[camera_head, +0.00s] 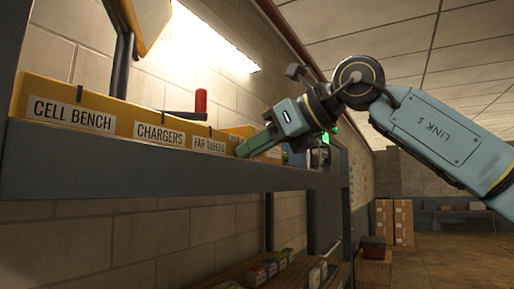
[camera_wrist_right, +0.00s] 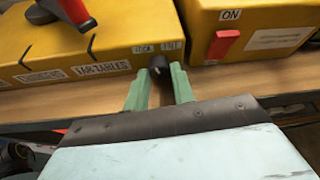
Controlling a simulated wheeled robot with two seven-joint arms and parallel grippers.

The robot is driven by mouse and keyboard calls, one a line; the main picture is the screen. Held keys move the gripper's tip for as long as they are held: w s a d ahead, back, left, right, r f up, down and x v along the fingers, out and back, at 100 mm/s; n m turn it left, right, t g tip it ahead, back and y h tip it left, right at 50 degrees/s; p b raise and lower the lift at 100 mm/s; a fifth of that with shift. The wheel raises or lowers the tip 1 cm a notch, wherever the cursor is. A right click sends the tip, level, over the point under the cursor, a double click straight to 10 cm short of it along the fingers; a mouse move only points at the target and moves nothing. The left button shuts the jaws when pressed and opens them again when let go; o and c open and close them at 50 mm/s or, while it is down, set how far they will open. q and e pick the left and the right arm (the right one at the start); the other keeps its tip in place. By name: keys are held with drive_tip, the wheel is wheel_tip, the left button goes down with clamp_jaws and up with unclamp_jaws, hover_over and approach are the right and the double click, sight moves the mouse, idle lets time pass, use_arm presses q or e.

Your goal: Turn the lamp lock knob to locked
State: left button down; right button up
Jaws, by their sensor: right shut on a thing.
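The lamp lock knob (camera_wrist_right: 158,66) is a small black knob at the front right end of a long yellow box (camera_wrist_right: 60,45). Two small white labels sit just above it; the left one seems to read LOCK, the right one is hard to read. My right gripper (camera_wrist_right: 160,88) has its green fingers on either side of the knob and is shut on it. Which way the knob points cannot be told. In the head view my right gripper (camera_head: 258,142) reaches the far end of the yellow box (camera_head: 100,117) and hides the knob. My left gripper is not in view.
A red-handled lever (camera_wrist_right: 76,10) stands on the box, left of the knob. A second yellow box (camera_wrist_right: 255,30) with a red switch (camera_wrist_right: 223,44) marked ON is close on the right. Both boxes rest on a shelf (camera_wrist_right: 90,101). Cardboard boxes (camera_head: 394,222) stand far back.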

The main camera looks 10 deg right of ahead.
drive_tip(key=o, duration=0.7)
drive_tip(key=b+v, duration=0.2)
drive_tip(key=v, duration=1.1)
drive_tip(key=shift+s+d+r, duration=0.1)
drive_tip(key=shift+s+r, duration=0.05)
